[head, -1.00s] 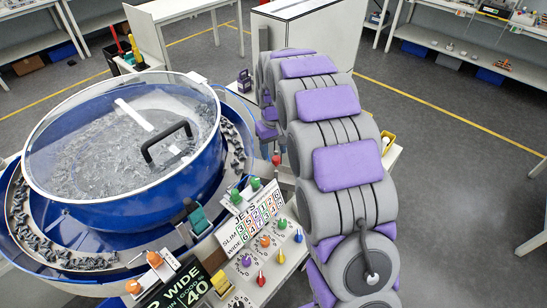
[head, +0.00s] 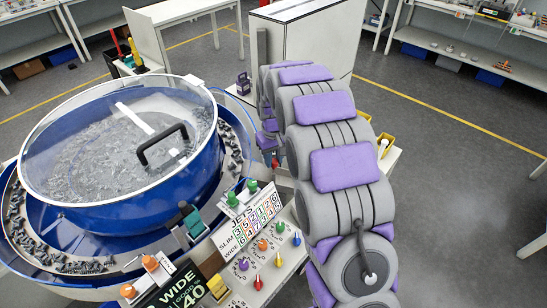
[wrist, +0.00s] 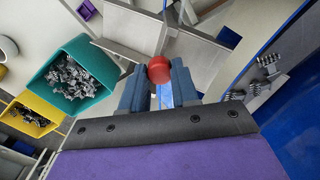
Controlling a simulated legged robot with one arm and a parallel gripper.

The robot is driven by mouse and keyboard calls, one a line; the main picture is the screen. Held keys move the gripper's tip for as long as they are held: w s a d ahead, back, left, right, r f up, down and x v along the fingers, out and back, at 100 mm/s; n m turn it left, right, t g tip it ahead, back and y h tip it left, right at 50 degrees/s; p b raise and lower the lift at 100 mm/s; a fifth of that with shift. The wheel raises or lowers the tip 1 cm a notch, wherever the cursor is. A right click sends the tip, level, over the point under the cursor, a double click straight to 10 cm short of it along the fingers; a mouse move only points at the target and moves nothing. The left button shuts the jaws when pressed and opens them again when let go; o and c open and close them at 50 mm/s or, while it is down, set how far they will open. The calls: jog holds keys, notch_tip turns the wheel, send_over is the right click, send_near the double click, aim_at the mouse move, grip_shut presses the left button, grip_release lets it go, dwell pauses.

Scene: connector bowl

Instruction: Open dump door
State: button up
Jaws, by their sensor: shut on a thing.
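A round red knob (wrist: 158,69) sits between the two blue fingertips of my gripper (wrist: 160,78) in the wrist view. My gripper is shut on this knob. Grey metal plates (wrist: 188,53) lie just beyond the knob; I cannot tell which of them is the dump door or how far it is open. In the head view my arm reaches away from the camera, and a small red spot (head: 274,161) shows by its far end, beside the blue bowl machine (head: 170,190). The fingers are mostly hidden there.
A teal bin (wrist: 92,50) and a yellow bin (wrist: 50,110) with grey parts are at the wrist view's left. The bowl's blue wall (wrist: 285,130) is on the right. A control panel with coloured knobs (head: 262,245) stands close to my arm in the head view.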

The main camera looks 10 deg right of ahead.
grip_shut()
notch_tip(320, 180, up, 4)
jog(key=shift+r+p, duration=0.1)
jog(key=shift+p, duration=0.95)
jog(key=o, duration=0.7)
grip_release()
